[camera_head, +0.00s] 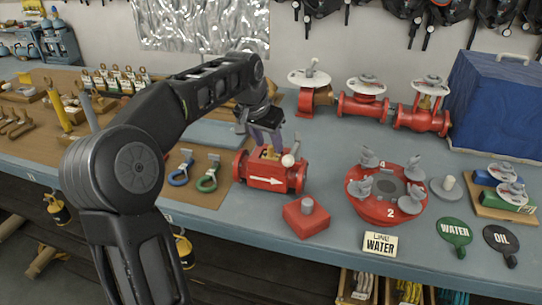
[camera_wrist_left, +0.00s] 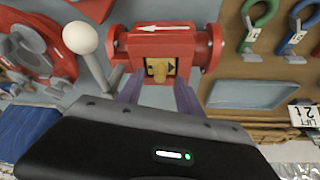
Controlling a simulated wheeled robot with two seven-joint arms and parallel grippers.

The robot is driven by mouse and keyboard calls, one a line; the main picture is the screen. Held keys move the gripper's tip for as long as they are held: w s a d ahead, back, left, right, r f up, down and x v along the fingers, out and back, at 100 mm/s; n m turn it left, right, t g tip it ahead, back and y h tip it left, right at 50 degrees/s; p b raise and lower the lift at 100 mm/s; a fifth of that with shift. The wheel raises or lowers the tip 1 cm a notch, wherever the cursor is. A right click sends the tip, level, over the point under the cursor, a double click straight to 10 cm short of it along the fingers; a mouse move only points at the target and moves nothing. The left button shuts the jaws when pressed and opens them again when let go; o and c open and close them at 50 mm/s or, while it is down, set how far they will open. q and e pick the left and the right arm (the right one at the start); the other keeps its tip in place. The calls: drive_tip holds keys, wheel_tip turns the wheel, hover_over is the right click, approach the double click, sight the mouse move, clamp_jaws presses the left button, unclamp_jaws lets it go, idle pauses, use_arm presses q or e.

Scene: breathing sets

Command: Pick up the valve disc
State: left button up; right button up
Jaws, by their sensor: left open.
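A red valve body (camera_head: 272,172) with a white arrow lies on the blue bench. A brass-coloured piece with a rounded tab, probably the valve disc (camera_wrist_left: 158,68), sits in its top opening; a bit of it shows in the head view (camera_head: 268,154). My left gripper (camera_head: 265,140) is over this opening, pointing down. In the left wrist view its two purple-grey fingers (camera_wrist_left: 160,80) are apart, one on either side of the brass tab. I cannot tell whether they touch it. My right gripper is not in view.
A white-knobbed lever (camera_head: 289,160) rises close beside my left fingers. A red block with a grey stub (camera_head: 306,216) is in front. A round red flange (camera_head: 385,195), red valves (camera_head: 362,105) and a blue case (camera_head: 495,105) stand right. Green and blue shackles (camera_head: 208,180) lie left.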

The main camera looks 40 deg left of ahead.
use_arm(q)
drive_tip(key=shift+x, duration=0.9)
clamp_jaws()
idle(0.4)
